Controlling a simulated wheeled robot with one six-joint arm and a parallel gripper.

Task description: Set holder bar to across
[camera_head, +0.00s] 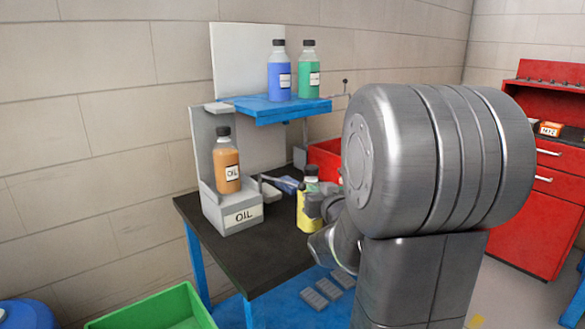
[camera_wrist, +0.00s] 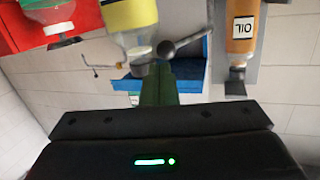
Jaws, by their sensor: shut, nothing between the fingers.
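The grey oil holder (camera_head: 231,211) stands on the bench with an orange oil bottle (camera_head: 227,165) upright in it. The oil bottle also shows inverted at the upper right of the wrist view (camera_wrist: 242,28). A grey bar with a round knob (camera_wrist: 186,42) reaches from the holder side towards the yellow bottle in the wrist view. My gripper (camera_wrist: 158,68) is shut and empty, its fingertips close to the knob; contact cannot be told. In the head view my gripper is largely hidden by my arm beside the yellow bottle.
A yellow-labelled bottle (camera_head: 304,219) stands close to my gripper. A blue shelf (camera_head: 275,113) with blue and green bottles is above the bench. A red bin (camera_head: 325,158) is behind. Black bench top (camera_head: 250,255) is bare in front of the holder. A green crate (camera_head: 150,308) is below.

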